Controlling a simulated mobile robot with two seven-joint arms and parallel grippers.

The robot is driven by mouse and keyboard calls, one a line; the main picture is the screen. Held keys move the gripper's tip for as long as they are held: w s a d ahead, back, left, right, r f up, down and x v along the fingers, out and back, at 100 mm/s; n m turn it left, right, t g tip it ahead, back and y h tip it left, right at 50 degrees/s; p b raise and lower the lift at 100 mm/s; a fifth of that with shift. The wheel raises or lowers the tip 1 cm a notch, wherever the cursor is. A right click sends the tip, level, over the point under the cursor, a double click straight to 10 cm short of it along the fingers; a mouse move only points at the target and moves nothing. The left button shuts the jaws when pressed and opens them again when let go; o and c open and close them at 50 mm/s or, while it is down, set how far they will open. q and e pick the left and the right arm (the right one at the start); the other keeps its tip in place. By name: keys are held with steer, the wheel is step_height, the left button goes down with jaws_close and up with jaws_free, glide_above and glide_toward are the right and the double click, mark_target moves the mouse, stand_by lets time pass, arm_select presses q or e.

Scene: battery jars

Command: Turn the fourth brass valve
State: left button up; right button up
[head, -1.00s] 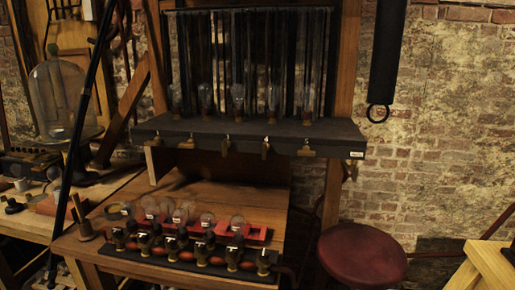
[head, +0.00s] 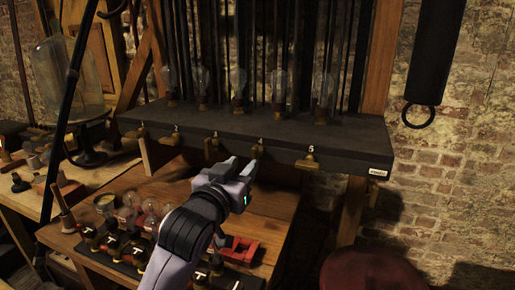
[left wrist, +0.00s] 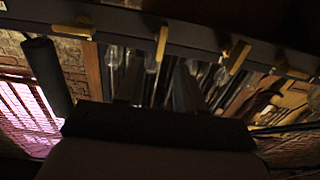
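A row of several brass valves hangs along the front edge of the dark shelf (head: 270,133). The fourth brass valve (head: 253,152) from the left hangs below a small number label. My left gripper (head: 239,166) is raised just below and in front of it, fingers pointing up toward the shelf. The fingers are apart with nothing between them, and I see no contact with the valve. In the left wrist view, what seems to be the same valve (left wrist: 162,42) shows ahead, roughly between the dim fingers. My right gripper is not in view.
The fifth valve (head: 309,160) hangs to the right and the third valve (head: 211,145) to the left. Glass bulbs (head: 239,84) stand on the shelf. Below, my left arm covers part of the bench of small bulbs and switches. A red stool (head: 372,270) stands at lower right.

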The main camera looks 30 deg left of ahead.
mark_target(253, 153)
arm_select(q)
steer(key=shift+p+x, duration=0.55)
steer(key=shift+x, duration=2.7)
jaws_close()
